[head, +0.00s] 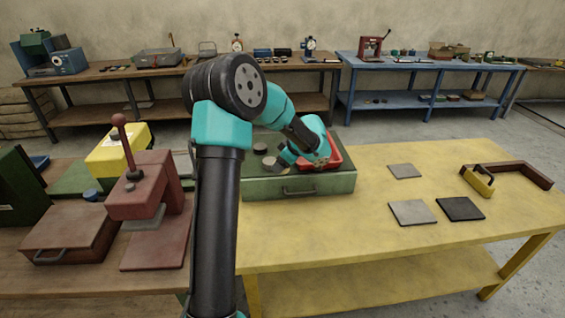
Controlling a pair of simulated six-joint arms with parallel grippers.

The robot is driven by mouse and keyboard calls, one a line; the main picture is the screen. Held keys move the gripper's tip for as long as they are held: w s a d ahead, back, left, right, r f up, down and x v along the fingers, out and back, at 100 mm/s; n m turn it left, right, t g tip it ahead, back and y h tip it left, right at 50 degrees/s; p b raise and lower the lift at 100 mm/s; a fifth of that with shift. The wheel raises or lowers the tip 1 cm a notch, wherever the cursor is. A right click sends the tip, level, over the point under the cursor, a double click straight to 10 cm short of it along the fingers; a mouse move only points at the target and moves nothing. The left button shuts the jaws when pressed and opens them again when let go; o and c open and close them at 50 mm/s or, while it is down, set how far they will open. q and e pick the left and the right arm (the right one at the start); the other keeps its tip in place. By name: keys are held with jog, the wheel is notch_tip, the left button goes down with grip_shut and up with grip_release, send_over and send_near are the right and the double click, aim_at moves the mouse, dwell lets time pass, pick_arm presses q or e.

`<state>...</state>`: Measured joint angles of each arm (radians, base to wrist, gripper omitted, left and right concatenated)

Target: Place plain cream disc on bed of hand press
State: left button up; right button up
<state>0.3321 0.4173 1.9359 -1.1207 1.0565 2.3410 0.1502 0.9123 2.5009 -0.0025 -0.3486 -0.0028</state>
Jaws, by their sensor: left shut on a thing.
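The dark red hand press (158,190) stands on the left table, with a round-knobbed lever on top and a grey plate under its head. My left gripper (286,158) is over the green case (262,188), beside the red tray (335,152), well to the right of the press. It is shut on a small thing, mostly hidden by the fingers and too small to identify. I cannot pick out a plain cream disc for certain. Small pale brown pieces show in the red tray. My right gripper is not in view.
Small dark round pieces (260,148) lie on the green case. A yellow block (118,146) stands behind the press. Flat grey and black squares (461,208) and a brown angled frame (520,170) lie on the yellow table (330,225). Its front middle is clear.

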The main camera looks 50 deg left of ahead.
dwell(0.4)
pick_arm(q)
jog(key=w+d+f+m+t, duration=0.1)
jog(key=w+d+m+t, duration=0.3)
jog(key=d, duration=0.5)
jog(key=w+d+f+m+t, duration=0.1)
jog(key=w+d+m+t, duration=0.1)
jog(key=w+d+m, duration=0.6)
jog(key=s+d+f+m+t+h, duration=0.1)
jog(key=d+m+h, duration=0.1)
jog(key=d, duration=0.8)
jog(key=s+d+f+m+t+h, duration=0.1)
jog(key=d+m, duration=0.3)
jog(key=d, duration=0.5)
jog(key=shift+s+d+t+h, duration=0.3)
jog(key=shift+s+d+h, duration=0.1)
jog(key=shift+s+h, duration=0.3)
jog(key=shift+m, duration=0.3)
jog(key=shift+m+h, duration=0.95)
jog(key=shift+m, duration=0.7)
jog(key=shift+m+h, duration=0.95)
jog(key=shift+m, duration=0.7)
